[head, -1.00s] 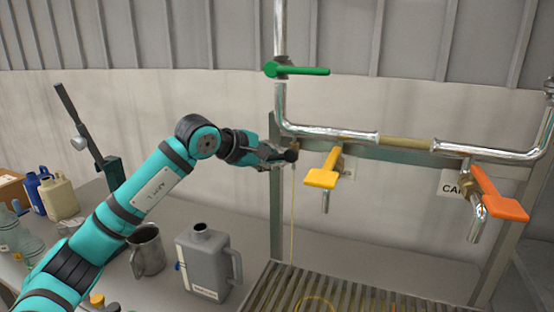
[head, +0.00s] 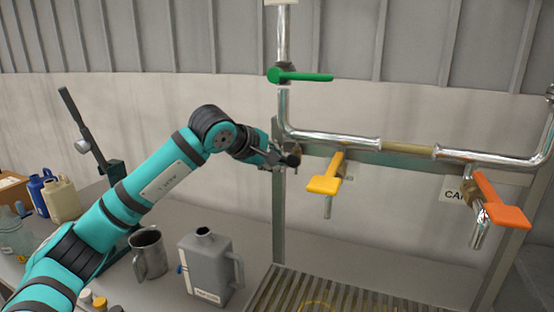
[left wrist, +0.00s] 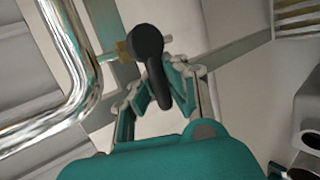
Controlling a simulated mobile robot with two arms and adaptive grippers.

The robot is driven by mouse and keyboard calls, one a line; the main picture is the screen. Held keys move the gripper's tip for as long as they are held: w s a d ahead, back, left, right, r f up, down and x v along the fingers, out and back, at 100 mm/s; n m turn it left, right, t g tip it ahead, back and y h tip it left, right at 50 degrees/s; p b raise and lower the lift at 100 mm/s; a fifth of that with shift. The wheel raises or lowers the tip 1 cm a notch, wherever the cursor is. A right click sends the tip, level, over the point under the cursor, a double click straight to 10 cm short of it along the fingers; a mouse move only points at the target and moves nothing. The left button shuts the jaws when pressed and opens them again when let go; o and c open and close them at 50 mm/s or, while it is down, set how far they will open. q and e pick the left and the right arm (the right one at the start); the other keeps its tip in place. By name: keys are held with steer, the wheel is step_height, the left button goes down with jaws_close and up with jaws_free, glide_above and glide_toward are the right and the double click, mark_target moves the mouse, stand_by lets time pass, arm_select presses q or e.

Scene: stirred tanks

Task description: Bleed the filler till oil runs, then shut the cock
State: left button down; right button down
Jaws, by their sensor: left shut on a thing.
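The bleed cock is small, with a black lever (head: 293,160) and a brass body, on the left end of the pipe run. In the left wrist view, the black lever (left wrist: 158,85) lies between the fingers and the brass body (left wrist: 124,50) joins the pipe. My left gripper (head: 281,161) is shut on this lever. No oil stream shows below the cock. A yellow oil trace (head: 318,304) lies on the slatted grate (head: 355,290). My right gripper is not in view.
A green-handled valve (head: 300,76) sits above on the upright pipe. Yellow (head: 325,184) and orange (head: 503,208) lever valves hang to the right. A grey jug (head: 207,265) and a metal mug (head: 149,255) stand on the bench below my left arm.

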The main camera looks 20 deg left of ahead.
arm_select(q)
steer(key=c, duration=1.3)
jaws_free()
steer(key=shift+r, duration=0.15)
steer(key=shift+s, duration=0.1)
steer(key=v, duration=1.2)
steer(key=shift+s+d+r, duration=0.25)
steer(key=shift+s+r, duration=0.05)
steer(key=shift+s, duration=0.65)
steer(key=shift+s+d+r, duration=0.3)
steer(key=shift+s, duration=0.65)
steer(key=shift+s+d+r, duration=0.25)
steer(key=shift+s+r, duration=0.1)
steer(key=shift+s, duration=0.65)
